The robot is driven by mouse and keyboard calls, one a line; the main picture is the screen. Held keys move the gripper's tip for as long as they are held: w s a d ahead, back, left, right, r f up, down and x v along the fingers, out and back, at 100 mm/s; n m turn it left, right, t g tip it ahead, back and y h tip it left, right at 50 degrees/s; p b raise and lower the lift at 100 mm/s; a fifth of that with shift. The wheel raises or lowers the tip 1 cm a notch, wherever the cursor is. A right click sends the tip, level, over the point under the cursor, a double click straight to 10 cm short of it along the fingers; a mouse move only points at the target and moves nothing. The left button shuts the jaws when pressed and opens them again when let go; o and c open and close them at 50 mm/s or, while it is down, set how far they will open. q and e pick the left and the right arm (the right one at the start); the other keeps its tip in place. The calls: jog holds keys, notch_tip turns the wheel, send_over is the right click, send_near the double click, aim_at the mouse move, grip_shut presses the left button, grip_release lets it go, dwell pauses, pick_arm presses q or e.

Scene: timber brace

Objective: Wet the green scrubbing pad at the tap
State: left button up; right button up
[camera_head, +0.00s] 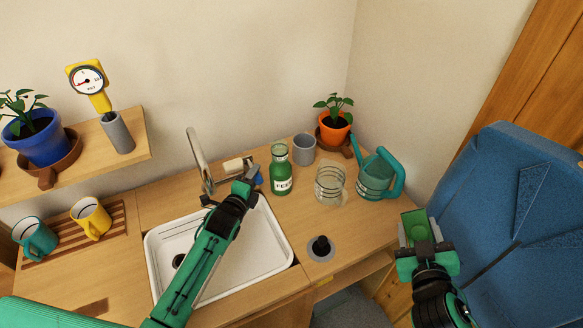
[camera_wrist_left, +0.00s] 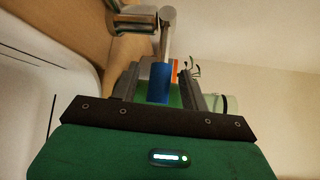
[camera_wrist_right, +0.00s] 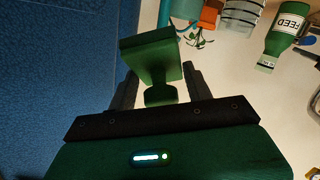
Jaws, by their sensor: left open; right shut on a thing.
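The green scrubbing pad (camera_head: 413,226) is a flat green block with a stem. My right gripper (camera_head: 425,247) is shut on its stem and holds it up at the right, in front of the blue chair and away from the sink. The pad also shows in the right wrist view (camera_wrist_right: 152,55). The metal tap (camera_head: 198,158) stands at the back of the white sink. Its lever (camera_wrist_left: 168,35) ends in a blue grip (camera_wrist_left: 158,82). My left gripper (camera_head: 248,180) is open, with the blue grip between its fingers in the left wrist view; contact is unclear. No water is visible.
The white sink (camera_head: 275,262) lies under my left arm. Right of it stand a green feed bottle (camera_head: 281,172), a glass jar (camera_head: 330,184), a grey cup (camera_head: 304,149), a teal watering can (camera_head: 378,176) and an orange flowerpot (camera_head: 334,128). A blue chair (camera_head: 520,200) fills the right.

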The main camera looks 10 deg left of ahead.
pick_arm(q)
jog(key=shift+x, duration=1.65)
pick_arm(e)
jog(key=shift+r, duration=0.25)
pick_arm(q)
jog(key=shift+c, duration=0.5)
